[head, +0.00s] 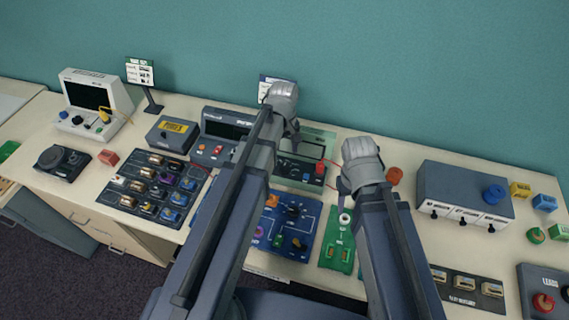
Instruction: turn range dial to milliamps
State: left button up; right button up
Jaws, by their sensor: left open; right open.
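No range dial can be made out for certain. A dark bench instrument (228,124) with a display stands left of my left forearm, partly hidden by it. A green-framed device (319,140) with a dark panel and a red part stands just right of my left wrist, also partly covered. Their labels are too small to read. My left gripper (293,136) is over the back of the table near the green-framed device. My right gripper (344,196) is above the green board, right of that device. Both are open and hold nothing visible; their fingers are mostly hidden by my wrists.
A blue board (290,216) with knobs and a green board (338,240) lie at the front, between my arms. A grey box (465,185) with a blue knob stands right. An oscilloscope-like unit (92,97) and a dark component board (157,186) are left. Bare tabletop shows between items.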

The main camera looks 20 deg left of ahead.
aim_at(284, 166)
pick_arm(q)
notch_tip(284, 166, down, 7)
jog(key=b, duration=0.6)
jog(key=shift+f+b, duration=0.1)
jog(key=shift+b, duration=0.25)
pick_arm(e)
notch_tip(284, 166, down, 7)
jog(key=shift+f, duration=0.1)
pick_arm(q)
grip_shut()
